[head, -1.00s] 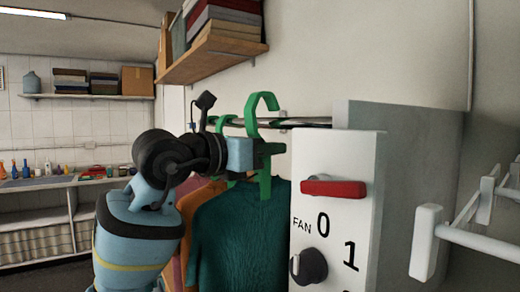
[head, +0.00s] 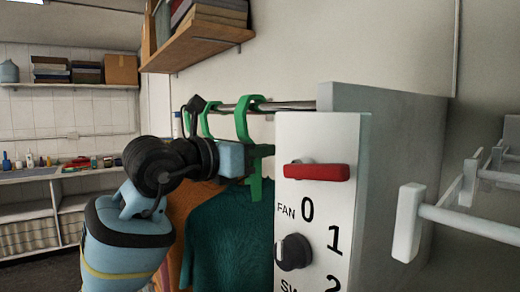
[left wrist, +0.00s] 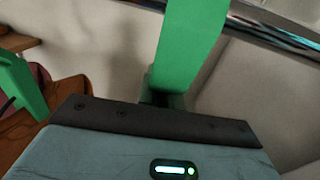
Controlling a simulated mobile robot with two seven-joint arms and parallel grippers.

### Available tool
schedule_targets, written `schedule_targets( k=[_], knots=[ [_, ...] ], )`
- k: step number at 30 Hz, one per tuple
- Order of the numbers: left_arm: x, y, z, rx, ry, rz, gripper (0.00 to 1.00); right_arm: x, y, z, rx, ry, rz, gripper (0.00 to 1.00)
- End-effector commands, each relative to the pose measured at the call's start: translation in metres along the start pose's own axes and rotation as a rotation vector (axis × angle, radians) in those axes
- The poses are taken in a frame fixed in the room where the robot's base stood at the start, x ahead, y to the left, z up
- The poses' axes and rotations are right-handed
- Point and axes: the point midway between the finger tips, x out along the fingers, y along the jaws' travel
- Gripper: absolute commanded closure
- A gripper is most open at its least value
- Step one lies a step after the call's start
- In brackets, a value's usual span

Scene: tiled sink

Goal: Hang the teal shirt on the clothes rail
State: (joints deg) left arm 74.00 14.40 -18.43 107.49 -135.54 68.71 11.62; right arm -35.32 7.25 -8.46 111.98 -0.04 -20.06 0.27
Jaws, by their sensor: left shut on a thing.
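The teal shirt (head: 232,240) hangs from a green hanger (head: 242,122) in the head view, left of a white control panel. My left gripper (head: 258,160) is shut on the hanger below its hook; the hanger also shows in the left wrist view (left wrist: 190,40). The clothes rail (head: 292,105) is a metal bar that runs behind the panel; it also shows in the left wrist view (left wrist: 275,32). The top of the hook is at rail height and appears to lie over the rail. Whether it bears on it, I cannot tell. My right gripper is out of view.
Another green hanger (head: 207,120) and an orange garment (head: 190,208) are just left of the teal shirt. The white panel (head: 318,235) with a red handle (head: 317,171) stands close on the right. A wooden shelf (head: 195,45) is above. White bars (head: 460,218) are at far right.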

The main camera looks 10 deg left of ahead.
Motion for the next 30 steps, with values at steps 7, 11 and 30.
schedule_targets(
  k=[7,11,30],
  knots=[
    [0.0,0.0,0.001,0.0,-0.001,0.0,0.74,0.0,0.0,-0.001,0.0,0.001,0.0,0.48],
    [0.0,0.0,0.001,0.0,-0.001,0.0,0.68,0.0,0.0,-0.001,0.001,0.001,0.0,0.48],
    [-0.059,0.001,-0.001,0.002,0.0,0.002,0.68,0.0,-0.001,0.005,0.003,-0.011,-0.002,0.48]
  ],
)
